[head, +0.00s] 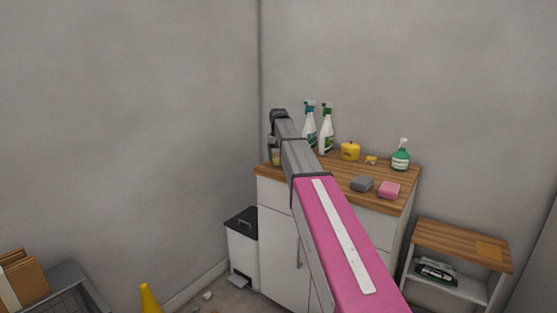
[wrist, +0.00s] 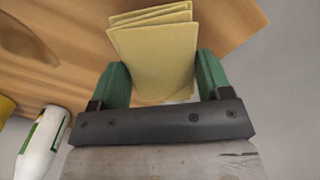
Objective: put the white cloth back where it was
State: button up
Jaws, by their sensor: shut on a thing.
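A folded cloth (wrist: 155,55), pale yellow rather than white in the wrist view, sits between the two green fingers of my gripper (wrist: 162,74). My gripper is shut on it. The cloth's layered far edge fans out slightly over the wooden counter top (wrist: 75,65). In the head view a small pale patch of the cloth (head: 277,158) shows at the left back end of the wood-topped cabinet (head: 335,181). My arm hides most of the gripper there. I cannot tell whether the cloth touches the counter.
Two spray bottles (head: 326,132) stand close to the right of my gripper. A yellow pot (head: 350,151), a green spray bottle (head: 400,157), a grey sponge (head: 362,184) and a pink sponge (head: 388,190) are further right. A white bin (head: 242,250) stands left of the cabinet.

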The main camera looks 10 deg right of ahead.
aim_at(278, 156)
jog(key=shift+f, duration=0.8)
jog(key=shift+f, duration=0.15)
jog(key=o, duration=0.8)
jog(key=shift+o, duration=0.2)
notch_tip(278, 156, up, 12)
